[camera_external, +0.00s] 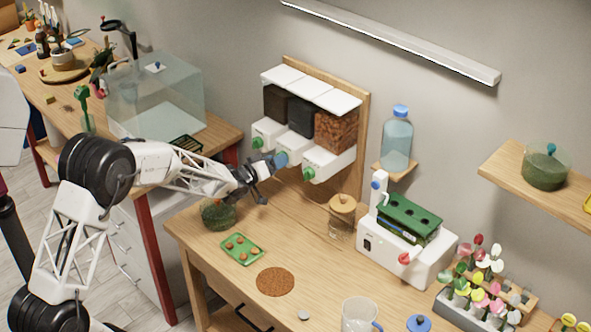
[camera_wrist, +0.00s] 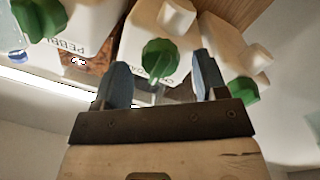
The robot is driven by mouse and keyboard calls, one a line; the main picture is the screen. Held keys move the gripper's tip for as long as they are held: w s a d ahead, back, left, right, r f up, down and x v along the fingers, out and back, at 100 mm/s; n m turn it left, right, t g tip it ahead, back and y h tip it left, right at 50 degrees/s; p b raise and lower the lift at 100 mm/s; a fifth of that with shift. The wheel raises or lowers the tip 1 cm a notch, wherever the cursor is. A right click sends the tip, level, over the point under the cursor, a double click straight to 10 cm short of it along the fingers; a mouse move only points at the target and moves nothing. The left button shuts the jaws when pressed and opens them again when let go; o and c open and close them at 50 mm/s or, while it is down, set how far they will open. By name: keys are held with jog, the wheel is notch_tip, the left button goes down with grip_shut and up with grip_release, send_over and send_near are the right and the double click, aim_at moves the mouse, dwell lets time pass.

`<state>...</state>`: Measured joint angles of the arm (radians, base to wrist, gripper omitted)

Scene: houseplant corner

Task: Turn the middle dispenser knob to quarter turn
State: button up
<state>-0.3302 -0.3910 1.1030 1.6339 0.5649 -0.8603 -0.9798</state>
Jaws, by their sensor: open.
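The dispenser (camera_external: 311,92) on the wall board has three white bins with green knobs. In the wrist view the middle knob (camera_wrist: 160,60) is green and lies between my two blue fingertips, with a gap on each side. I cannot tell how far the fingers reach along it or its exact turn angle. In the external view my gripper (camera_external: 272,165) is open in front of the middle bin and hides its knob. The left knob (camera_external: 257,142) and right knob (camera_external: 309,173) show either side. In the wrist view these are the right (camera_wrist: 242,90) and left (camera_wrist: 40,18) knobs.
Below on the bench are a glass terrarium jar (camera_external: 218,214), a green tray (camera_external: 241,248), a brown round mat (camera_external: 275,282) and a corked jar (camera_external: 342,215). A blue-capped bottle (camera_external: 397,143) stands on a small shelf right of the dispenser. A glass tank (camera_external: 155,97) stands left.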

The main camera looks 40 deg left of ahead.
jog(key=shift+w, duration=0.4)
jog(key=c, duration=0.9)
jog(key=shift+m, duration=0.3)
